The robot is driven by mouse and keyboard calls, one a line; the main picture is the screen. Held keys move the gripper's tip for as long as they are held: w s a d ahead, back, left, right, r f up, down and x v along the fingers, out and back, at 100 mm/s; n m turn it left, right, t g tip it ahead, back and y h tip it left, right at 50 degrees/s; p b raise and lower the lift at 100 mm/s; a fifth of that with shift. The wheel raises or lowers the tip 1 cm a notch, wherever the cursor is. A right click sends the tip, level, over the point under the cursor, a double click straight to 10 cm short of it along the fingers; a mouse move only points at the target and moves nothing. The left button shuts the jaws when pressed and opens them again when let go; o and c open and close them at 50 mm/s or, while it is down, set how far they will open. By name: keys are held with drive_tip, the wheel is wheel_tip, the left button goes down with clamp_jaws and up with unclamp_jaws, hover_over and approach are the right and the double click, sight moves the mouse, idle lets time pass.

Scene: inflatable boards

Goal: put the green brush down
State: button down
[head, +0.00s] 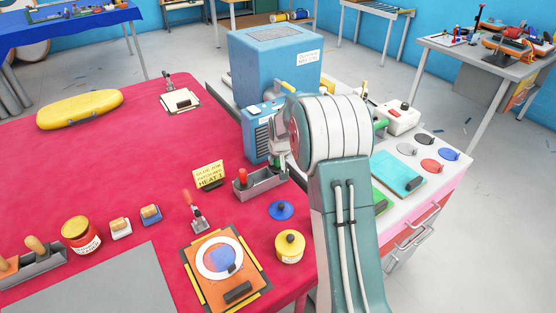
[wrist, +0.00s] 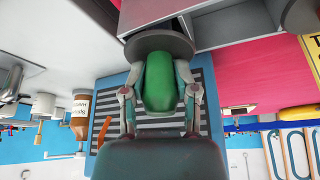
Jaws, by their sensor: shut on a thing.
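The green brush (wrist: 163,80) has a rounded green handle and a wide dark round part at its far end. In the wrist view my gripper (wrist: 161,96) is shut on the handle, with a finger on each side. In the head view my gripper (head: 280,142) is beside the blue vented machine, above the red table's right edge. The brush is mostly hidden there by my arm. A grey open tray (head: 262,187) lies just below my gripper, with a red-handled item (head: 242,177) at its left end. The tray's grey wall shows close to the brush in the wrist view (wrist: 225,28).
The blue vented machine (head: 258,138) stands close behind my gripper. A yellow sign (head: 208,175), a blue lid (head: 281,210) and a yellow jar (head: 289,247) are near the tray. A white workbench (head: 450,158) with coloured discs is at right. The red table's middle (head: 120,155) is clear.

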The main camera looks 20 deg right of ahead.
drive_tip(key=shift+a+f, duration=0.25)
drive_tip(key=shift+f, duration=0.1)
drive_tip(key=c, duration=0.5)
unclamp_jaws()
drive_tip(key=shift+d, duration=0.1)
drive_tip(key=shift+o, duration=0.6)
drive_tip(key=shift+d, duration=0.2)
drive_tip(key=shift+a, duration=0.1)
drive_tip(key=shift+r, duration=0.35)
drive_tip(key=v, duration=1.2)
drive_tip(key=s+a+r+n, duration=0.1)
drive_tip(key=s+a+r, duration=0.35)
drive_tip(key=s, duration=0.35)
drive_tip(key=s+a+r, duration=0.3)
drive_tip(key=s+r, duration=0.3)
drive_tip(key=s, duration=0.1)
drive_tip(key=s+a, duration=0.2)
drive_tip(key=s, duration=0.7)
drive_tip(key=s+a+f+n+t+y, duration=0.1)
drive_tip(key=s+a, duration=0.1)
drive_tip(key=s, duration=0.7)
drive_tip(key=shift+s, duration=0.2)
